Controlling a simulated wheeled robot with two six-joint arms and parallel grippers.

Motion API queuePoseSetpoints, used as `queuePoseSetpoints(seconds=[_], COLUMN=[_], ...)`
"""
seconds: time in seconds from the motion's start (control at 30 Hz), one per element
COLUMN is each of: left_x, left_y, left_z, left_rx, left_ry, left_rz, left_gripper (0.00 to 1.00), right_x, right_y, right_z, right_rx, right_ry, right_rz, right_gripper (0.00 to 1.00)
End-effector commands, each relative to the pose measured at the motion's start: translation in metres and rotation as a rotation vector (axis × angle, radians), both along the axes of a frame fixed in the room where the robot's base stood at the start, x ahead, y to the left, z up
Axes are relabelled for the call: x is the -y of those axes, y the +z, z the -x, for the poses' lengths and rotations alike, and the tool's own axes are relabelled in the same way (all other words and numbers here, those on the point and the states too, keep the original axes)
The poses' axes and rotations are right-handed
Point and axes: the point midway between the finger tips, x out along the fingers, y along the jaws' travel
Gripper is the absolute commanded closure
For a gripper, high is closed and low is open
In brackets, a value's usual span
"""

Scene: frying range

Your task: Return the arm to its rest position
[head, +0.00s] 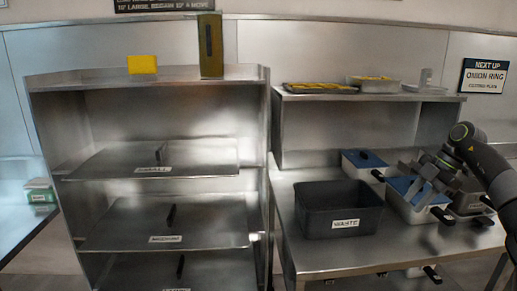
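My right arm comes in from the right edge, and its gripper (420,192) is above the blue-lidded container (433,211) on the steel table. The fingers are small and blend with the metal things behind them, so I cannot tell whether they are open or shut. I see nothing clearly held in them. My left gripper is not in view.
A dark grey bin labelled WASTE (345,222) stands left of the gripper on the steel table (325,262). Another blue-lidded container (362,163) is behind it. A raised shelf (300,97) holds trays. A tall steel rack (262,150) stands at the left.

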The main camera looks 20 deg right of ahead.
Motion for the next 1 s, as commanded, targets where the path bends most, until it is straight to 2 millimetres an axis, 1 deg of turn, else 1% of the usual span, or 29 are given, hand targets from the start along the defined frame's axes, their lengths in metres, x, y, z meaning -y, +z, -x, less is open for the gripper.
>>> queuePoseSetpoints(seconds=[0.03, 0.17, 0.27, 0.37, 0.47, 0.5, 0.57, 0.6, 0.7, 0.8, 0.9, 1.0], left_x=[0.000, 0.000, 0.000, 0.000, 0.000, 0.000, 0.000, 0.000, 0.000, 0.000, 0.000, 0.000], left_y=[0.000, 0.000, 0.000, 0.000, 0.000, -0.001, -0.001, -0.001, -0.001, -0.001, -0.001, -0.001], left_z=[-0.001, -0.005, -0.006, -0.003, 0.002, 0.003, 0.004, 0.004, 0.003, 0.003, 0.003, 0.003], left_rx=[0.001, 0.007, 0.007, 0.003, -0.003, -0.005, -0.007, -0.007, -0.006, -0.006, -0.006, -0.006], left_ry=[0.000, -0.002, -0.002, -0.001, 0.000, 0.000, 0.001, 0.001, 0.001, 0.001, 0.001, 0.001], left_rz=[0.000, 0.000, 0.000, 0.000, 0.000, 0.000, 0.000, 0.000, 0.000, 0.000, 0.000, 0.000], left_gripper=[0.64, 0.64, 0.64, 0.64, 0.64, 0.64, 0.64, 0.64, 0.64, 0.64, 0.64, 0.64], right_x=[-0.006, -0.023, -0.041, -0.064, -0.096, -0.111, -0.133, -0.148, -0.179, -0.205, -0.222, -0.233], right_y=[-0.007, -0.023, -0.036, -0.052, -0.069, -0.075, -0.084, -0.088, -0.096, -0.100, -0.104, -0.109], right_z=[-0.007, -0.028, -0.045, -0.065, -0.086, -0.095, -0.105, -0.111, -0.121, -0.126, -0.125, -0.119], right_rx=[0.027, 0.116, 0.197, 0.303, 0.438, 0.503, 0.602, 0.666, 0.821, 0.958, 1.072, 1.158], right_ry=[0.020, 0.072, 0.115, 0.157, 0.197, 0.208, 0.213, 0.210, 0.172, 0.096, -0.015, -0.158], right_rz=[-0.005, -0.018, -0.034, -0.062, -0.105, -0.128, -0.164, -0.188, -0.247, -0.301, -0.344, -0.375], right_gripper=[0.71, 0.71, 0.71, 0.71, 0.71, 0.71, 0.71, 0.71, 0.71, 0.71, 0.71, 0.71])
